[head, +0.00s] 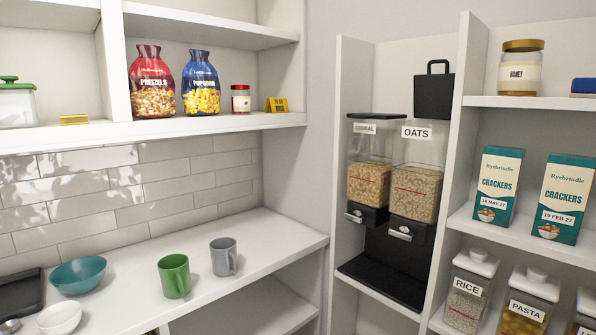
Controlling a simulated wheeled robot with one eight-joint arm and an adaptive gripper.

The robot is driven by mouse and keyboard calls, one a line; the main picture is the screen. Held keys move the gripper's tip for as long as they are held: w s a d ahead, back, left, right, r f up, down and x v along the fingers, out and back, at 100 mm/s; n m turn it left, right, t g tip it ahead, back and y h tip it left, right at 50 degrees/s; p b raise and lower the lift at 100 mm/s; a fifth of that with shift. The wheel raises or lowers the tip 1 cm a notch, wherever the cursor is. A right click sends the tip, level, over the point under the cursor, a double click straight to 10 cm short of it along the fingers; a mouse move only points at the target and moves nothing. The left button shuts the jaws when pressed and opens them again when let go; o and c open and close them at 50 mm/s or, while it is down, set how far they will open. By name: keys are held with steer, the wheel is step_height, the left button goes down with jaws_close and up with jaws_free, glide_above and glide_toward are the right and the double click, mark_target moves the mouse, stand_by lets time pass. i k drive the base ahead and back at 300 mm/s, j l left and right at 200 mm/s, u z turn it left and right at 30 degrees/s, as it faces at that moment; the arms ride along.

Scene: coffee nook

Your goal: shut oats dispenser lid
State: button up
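The oats dispenser (416,190) is the right one of a pair in a tall white shelf bay, clear-walled with grain inside and labelled OATS. Its black lid (433,97) stands upright at the top of the container, with a loop handle on its upper edge, so it is open. The cereal dispenser (369,182) stands just left of it, and its flat black lid (371,116) is down. My gripper is not in view.
A white side panel (458,150) borders the bay on the right, with cracker boxes (497,186) and a honey jar (520,70) beyond it. The counter (215,290) at left holds a green mug (174,277), a grey mug (223,257) and bowls.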

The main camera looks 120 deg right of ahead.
mark_target(433, 94)
steer(key=k+j+z, duration=0.15)
steer(key=z, duration=4.85)
